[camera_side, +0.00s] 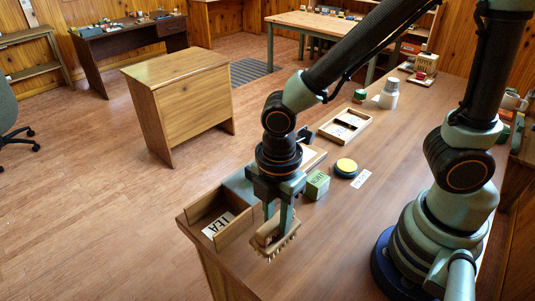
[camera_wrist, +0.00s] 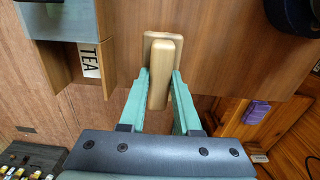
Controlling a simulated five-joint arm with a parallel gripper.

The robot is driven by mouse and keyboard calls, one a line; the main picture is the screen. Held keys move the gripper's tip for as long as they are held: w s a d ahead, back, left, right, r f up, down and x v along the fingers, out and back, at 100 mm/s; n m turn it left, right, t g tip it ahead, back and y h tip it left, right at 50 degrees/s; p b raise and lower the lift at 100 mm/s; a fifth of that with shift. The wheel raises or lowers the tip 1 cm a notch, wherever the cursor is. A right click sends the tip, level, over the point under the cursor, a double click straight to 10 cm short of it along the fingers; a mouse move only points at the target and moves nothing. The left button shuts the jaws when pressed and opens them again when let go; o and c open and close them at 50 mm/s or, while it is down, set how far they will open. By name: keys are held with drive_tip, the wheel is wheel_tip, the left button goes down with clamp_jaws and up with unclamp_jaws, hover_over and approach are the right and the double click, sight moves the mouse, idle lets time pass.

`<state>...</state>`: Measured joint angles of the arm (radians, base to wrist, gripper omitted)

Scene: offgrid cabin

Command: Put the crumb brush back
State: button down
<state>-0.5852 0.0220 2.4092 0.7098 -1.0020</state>
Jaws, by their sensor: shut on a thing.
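The crumb brush (camera_side: 266,246), a pale wooden block with bristles underneath, is between the fingers of my gripper (camera_side: 277,222). My gripper is shut on it and holds it near the table's front edge, bristles down. In the wrist view the brush (camera_wrist: 159,85) appears as a light wooden bar between the two green fingers of my gripper (camera_wrist: 160,78). I cannot tell whether the bristles touch the table.
A green box (camera_side: 317,184), a round tin with a yellow top (camera_side: 346,167) and a white label card (camera_side: 361,179) stand or lie behind the gripper. A divided wooden tray (camera_side: 345,125) is farther back. The tabletop (camera_side: 330,235) to the right of the brush is clear.

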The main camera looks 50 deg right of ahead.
drive_tip(key=shift+f, duration=2.3)
drive_tip(key=shift+f, duration=0.25)
drive_tip(key=c, duration=0.5)
unclamp_jaws()
drive_tip(key=shift+c, duration=0.2)
